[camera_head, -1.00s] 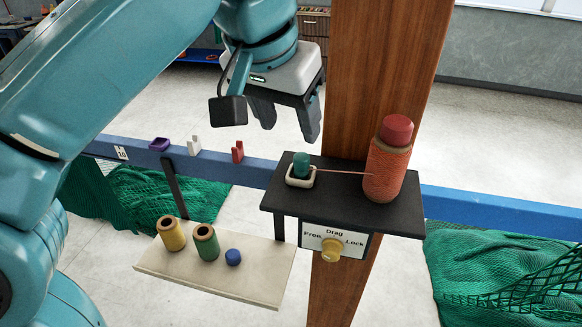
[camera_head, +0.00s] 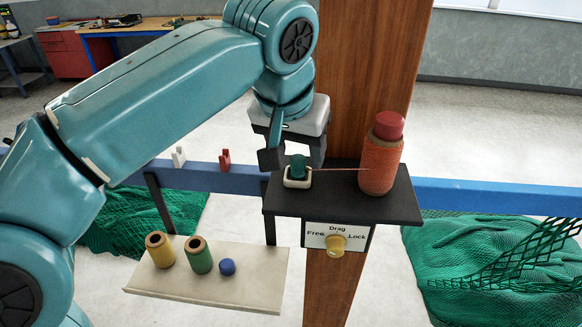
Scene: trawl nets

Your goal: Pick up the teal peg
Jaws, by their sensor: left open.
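The teal peg (camera_head: 298,166) stands upright in a small white square holder (camera_head: 297,183) on the left part of a black shelf (camera_head: 340,205). My left gripper (camera_head: 300,152) points down, just behind and above the peg. Its fingers are partly hidden by the wrist camera block and the peg, and I cannot tell whether they touch the peg. The gripper is open. A thin thread runs from near the peg to an orange spool (camera_head: 379,165) with a red cap at the shelf's right. My right gripper does not show.
The shelf is on a wooden post (camera_head: 365,75) above a yellow Drag knob (camera_head: 335,244). A pale lower board (camera_head: 240,290) carries a yellow spool (camera_head: 160,249), a green spool (camera_head: 198,254) and a blue knob (camera_head: 227,267). Clips sit on the blue rail (camera_head: 480,195).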

